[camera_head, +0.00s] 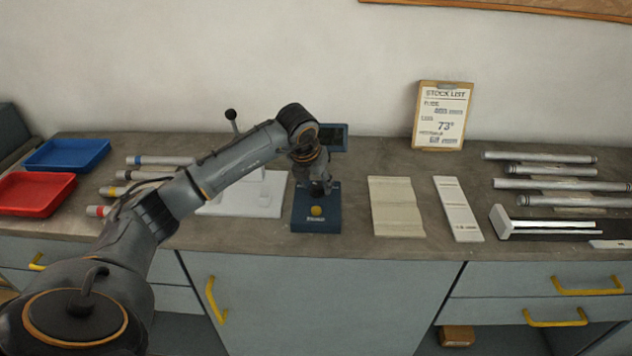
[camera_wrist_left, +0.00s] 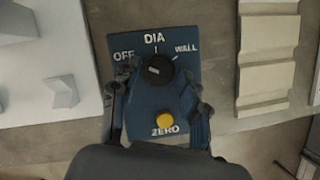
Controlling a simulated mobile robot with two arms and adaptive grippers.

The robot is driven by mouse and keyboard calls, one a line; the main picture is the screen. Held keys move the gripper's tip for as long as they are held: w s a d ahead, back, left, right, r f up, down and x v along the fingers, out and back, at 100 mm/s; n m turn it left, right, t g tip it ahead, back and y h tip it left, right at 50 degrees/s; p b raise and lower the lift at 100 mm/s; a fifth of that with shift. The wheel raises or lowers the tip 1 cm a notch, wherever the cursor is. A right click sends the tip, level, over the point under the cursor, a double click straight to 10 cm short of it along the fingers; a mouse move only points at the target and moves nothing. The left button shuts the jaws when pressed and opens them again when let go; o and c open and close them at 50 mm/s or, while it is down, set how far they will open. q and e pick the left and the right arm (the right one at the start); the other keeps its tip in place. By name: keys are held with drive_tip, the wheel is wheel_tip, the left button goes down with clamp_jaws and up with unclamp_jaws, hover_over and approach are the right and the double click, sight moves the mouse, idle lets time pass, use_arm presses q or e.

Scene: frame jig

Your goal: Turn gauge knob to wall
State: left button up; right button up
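The gauge has a dark blue base (camera_head: 301,217) on the bench, below my left gripper (camera_head: 318,188). In the left wrist view its blue panel (camera_wrist_left: 112,47) carries the words OFF, DIA and WALL around a black round knob (camera_wrist_left: 158,69). A small white mark shows on the knob's left part; I cannot tell exactly which label it points to. A yellow button (camera_wrist_left: 165,119) sits near the word ZERO. My left gripper (camera_wrist_left: 163,72) is open, one finger on each side of the knob, with gaps visible. My right gripper is not in view.
A dark display (camera_head: 332,137) stands behind the gauge. A white fixture (camera_head: 238,207) is left of it, a beige grooved plate (camera_head: 396,207) and a white strip (camera_head: 458,209) right. Tubes lie on both sides. Red (camera_head: 36,193) and blue trays (camera_head: 66,154) are far left.

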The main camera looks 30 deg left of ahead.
use_arm(q)
clamp_jaws()
